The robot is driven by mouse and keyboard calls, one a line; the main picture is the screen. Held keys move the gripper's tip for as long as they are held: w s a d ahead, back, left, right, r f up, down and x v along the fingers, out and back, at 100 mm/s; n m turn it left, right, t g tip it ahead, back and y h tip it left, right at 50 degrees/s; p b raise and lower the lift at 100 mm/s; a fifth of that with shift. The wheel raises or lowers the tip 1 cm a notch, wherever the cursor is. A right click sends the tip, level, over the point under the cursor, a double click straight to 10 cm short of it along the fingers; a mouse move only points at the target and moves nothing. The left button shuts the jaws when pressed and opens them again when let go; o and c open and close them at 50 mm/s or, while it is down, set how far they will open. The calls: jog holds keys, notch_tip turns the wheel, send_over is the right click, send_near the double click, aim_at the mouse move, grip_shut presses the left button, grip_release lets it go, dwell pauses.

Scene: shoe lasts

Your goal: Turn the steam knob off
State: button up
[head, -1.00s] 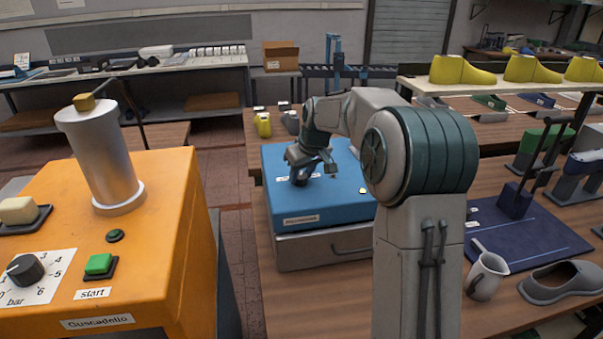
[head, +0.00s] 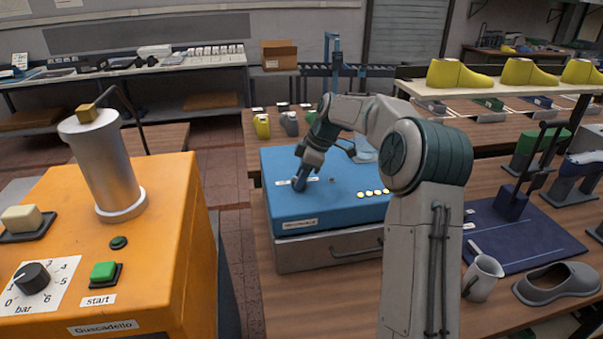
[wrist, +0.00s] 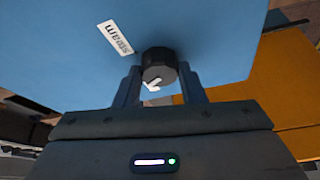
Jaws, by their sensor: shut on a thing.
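The steam knob (wrist: 158,62) is a dark round knob with a white pointer mark, on the blue top of the machine (wrist: 210,35). A white label reading "steam" (wrist: 115,36) lies beside it, upside down in the wrist view. My gripper (wrist: 160,78) is shut on the knob, one finger on each side. In the head view, my gripper (head: 300,183) points down onto the left part of the blue machine's top (head: 345,205) and hides the knob. I cannot tell the dial position the pointer marks.
An orange machine (head: 160,230) with a metal cylinder, a bar dial (head: 32,278) and a green start button (head: 104,271) stands at the left. Shoe lasts (head: 458,74) line a shelf at the right.

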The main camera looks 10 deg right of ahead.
jog(key=shift+w+n+g+p, duration=0.1)
jog(key=shift+n+g+p, duration=0.55)
jog(key=shift+n, duration=0.85)
jog(key=o, duration=1)
jog(key=v, duration=1.3)
jog(key=shift+d+r, duration=0.2)
jog(key=shift+r, duration=0.1)
